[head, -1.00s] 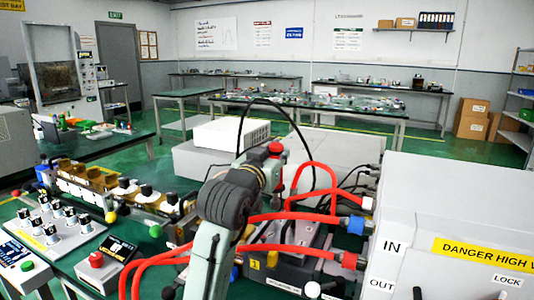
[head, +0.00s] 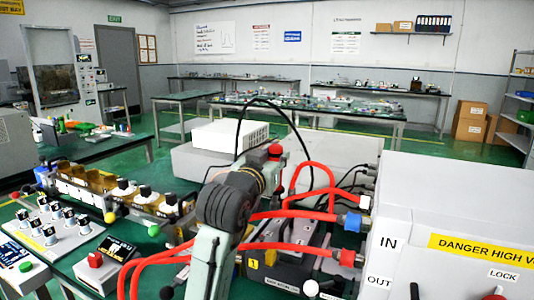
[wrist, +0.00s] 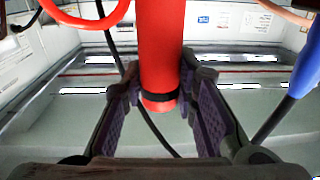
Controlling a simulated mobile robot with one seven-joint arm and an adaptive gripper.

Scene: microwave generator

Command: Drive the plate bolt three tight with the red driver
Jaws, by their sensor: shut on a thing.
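The red driver (wrist: 162,45) shows in the wrist view as a thick red handle with a black ring near its end. My gripper (wrist: 160,82) has its two purple-padded fingers on either side of the handle and is shut on it. The driver's tip is out of view. In the head view my arm hides the gripper and much of the dark unit (head: 285,272), which has a grey plate (head: 292,234) on top. Plate bolt three cannot be made out, nor whether the driver touches it.
Red hoses (head: 300,247) loop close around my arm. The white high-voltage cabinet (head: 455,215) stands at the right. A knob panel (head: 52,228) and a red-button box (head: 97,268) are at the left. A blue-handled thing (wrist: 306,68) is near the gripper's right side.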

